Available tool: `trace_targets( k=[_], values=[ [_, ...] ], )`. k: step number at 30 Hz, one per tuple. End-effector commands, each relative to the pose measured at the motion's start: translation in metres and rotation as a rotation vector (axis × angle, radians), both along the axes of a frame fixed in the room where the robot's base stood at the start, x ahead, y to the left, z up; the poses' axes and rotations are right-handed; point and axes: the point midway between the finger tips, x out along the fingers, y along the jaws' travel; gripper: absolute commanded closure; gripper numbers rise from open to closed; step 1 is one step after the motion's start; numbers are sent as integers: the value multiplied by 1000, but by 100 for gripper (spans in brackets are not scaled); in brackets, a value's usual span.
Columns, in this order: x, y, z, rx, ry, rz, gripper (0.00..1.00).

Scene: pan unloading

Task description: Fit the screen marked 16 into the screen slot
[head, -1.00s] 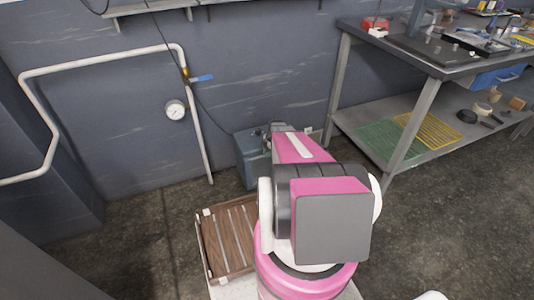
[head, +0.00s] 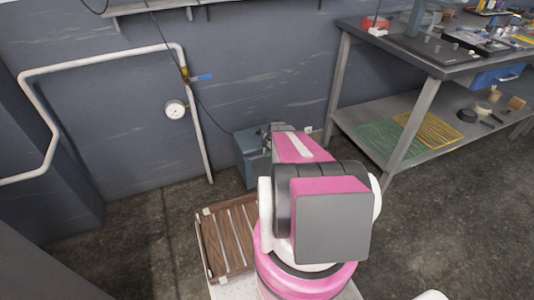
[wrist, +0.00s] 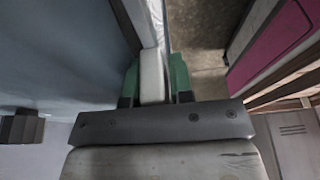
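My gripper (wrist: 154,85) shows in the wrist view, with green fingers at either side of a pale, narrow block. The fingers stand apart, and the block fills the space between them. I cannot tell whether they press on it or what it is. In the head view my pink, white and grey arm hides the gripper. I cannot make out a screen marked 16 or a screen slot in either view.
A brown slatted tray (head: 236,237) lies left of my arm. A blue-grey box (head: 250,156) stands behind it by the wall. A workbench (head: 441,66) with tools is at the right. Floor is clear at left.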

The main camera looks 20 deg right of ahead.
Motion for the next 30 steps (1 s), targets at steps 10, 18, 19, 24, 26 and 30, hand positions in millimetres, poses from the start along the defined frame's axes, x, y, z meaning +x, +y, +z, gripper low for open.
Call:
trace_targets(
  k=[10, 18, 19, 24, 26, 30],
  values=[
    [6, -16, 52, -1, -17, -2, 53],
    [3, -29, 91, -2, -8, -1, 53],
    [3, -30, 94, -2, -7, -2, 53],
    [2, -32, 103, -1, -4, -1, 53],
    [2, -32, 104, -1, -3, -1, 53],
    [2, -32, 103, -1, -2, -1, 53]
  ],
)
